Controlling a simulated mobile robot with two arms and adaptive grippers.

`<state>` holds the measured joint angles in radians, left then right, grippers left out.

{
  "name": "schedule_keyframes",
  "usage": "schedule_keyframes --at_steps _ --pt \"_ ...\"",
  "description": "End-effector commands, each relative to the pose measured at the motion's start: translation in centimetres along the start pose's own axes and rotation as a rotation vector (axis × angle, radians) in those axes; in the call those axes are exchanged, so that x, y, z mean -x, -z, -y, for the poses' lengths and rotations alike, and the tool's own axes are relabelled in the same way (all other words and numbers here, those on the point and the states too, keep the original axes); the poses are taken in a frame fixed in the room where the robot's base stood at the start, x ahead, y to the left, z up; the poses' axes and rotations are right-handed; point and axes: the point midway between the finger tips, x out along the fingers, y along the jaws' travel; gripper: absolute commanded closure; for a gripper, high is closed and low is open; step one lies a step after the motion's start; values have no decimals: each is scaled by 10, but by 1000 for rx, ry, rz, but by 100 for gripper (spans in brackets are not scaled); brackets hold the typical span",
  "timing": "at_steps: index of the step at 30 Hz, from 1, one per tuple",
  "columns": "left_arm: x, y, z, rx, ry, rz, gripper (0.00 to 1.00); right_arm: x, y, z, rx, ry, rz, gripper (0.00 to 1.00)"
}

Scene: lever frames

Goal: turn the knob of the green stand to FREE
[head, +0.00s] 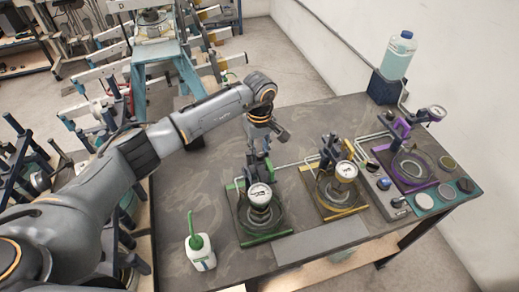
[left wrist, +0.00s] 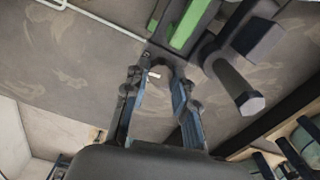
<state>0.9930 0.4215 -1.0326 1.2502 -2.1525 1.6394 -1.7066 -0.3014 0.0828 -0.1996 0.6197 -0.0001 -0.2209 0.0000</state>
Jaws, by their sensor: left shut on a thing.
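The green stand (head: 266,238) sits on the dark bench, with a round white-faced gauge (head: 259,194) above its plate. Its green edge (left wrist: 190,24) also shows at the top of the left wrist view. My left gripper (head: 264,143) reaches down at the back of this stand. In the left wrist view its two fingers (left wrist: 157,80) are around a small part with a pale mark, which appears to be the knob (left wrist: 154,74); the fingers hide most of it. I cannot read any FREE marking or tell the knob's setting. My right gripper is not in view.
A yellow stand (head: 340,211) and a purple stand (head: 412,185) stand to the right, linked by pipes. A white bottle with a green spout (head: 201,251) is at the front left. A blue-liquid jug (head: 398,56) stands at the back right corner.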

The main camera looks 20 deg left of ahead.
Motion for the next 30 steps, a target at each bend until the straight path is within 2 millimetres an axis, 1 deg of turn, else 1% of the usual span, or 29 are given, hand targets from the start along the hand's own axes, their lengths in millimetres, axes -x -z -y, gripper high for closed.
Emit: schedule_keyframes --at_steps 5,11,21,30 --pt "-1 0 0 32 -1 0 100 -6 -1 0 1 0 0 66" --pt "-3 1 0 137 -1 -1 100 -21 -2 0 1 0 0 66" --pt "-4 1 0 438 -2 -2 100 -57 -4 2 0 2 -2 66" --pt "-4 0 0 722 -3 -1 100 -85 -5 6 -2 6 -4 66"
